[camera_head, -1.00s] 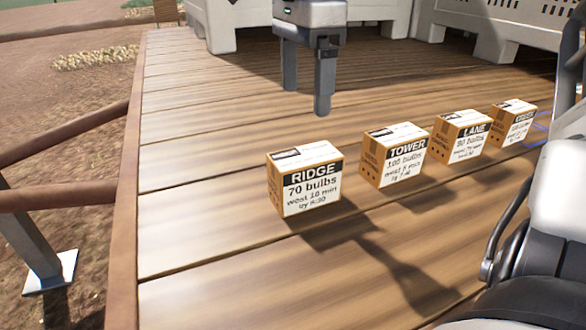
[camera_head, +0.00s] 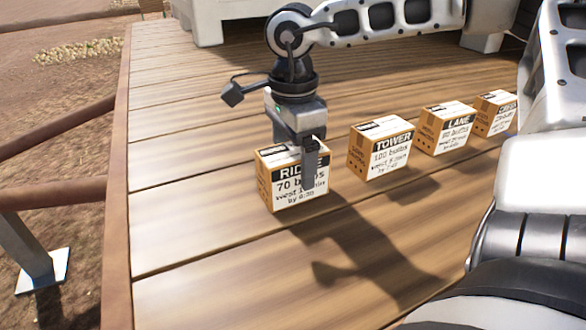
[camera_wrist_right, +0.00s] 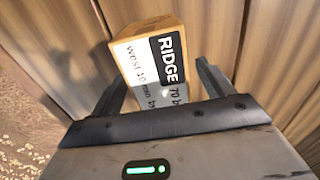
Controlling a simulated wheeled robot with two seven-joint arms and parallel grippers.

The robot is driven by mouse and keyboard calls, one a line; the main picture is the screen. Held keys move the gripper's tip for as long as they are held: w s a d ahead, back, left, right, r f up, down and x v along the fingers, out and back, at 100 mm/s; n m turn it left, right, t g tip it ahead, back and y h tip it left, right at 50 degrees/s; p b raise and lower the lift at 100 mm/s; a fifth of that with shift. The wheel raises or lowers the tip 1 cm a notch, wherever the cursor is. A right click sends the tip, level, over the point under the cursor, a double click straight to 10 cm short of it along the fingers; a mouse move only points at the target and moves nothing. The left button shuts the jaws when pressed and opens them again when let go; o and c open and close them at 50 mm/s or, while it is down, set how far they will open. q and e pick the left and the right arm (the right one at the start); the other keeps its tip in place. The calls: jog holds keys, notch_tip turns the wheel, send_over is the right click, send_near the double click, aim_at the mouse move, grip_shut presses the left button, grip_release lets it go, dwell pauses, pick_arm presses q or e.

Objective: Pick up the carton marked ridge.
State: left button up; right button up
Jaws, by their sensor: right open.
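In the right wrist view the ridge carton (camera_wrist_right: 152,58) lies between the two open fingers (camera_wrist_right: 160,88), one on each side. I cannot tell whether either finger touches it. My left gripper is not in view.
The tower carton (camera_head: 379,150), the lane carton (camera_head: 446,130) and another carton (camera_head: 494,114) stand in a row to the right. A rusty rail (camera_head: 60,203) runs along the deck's left edge. The wooden deck (camera_head: 200,270) in front is clear.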

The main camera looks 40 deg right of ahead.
jog(key=c, duration=1.4)
jog(key=shift+r, duration=0.1)
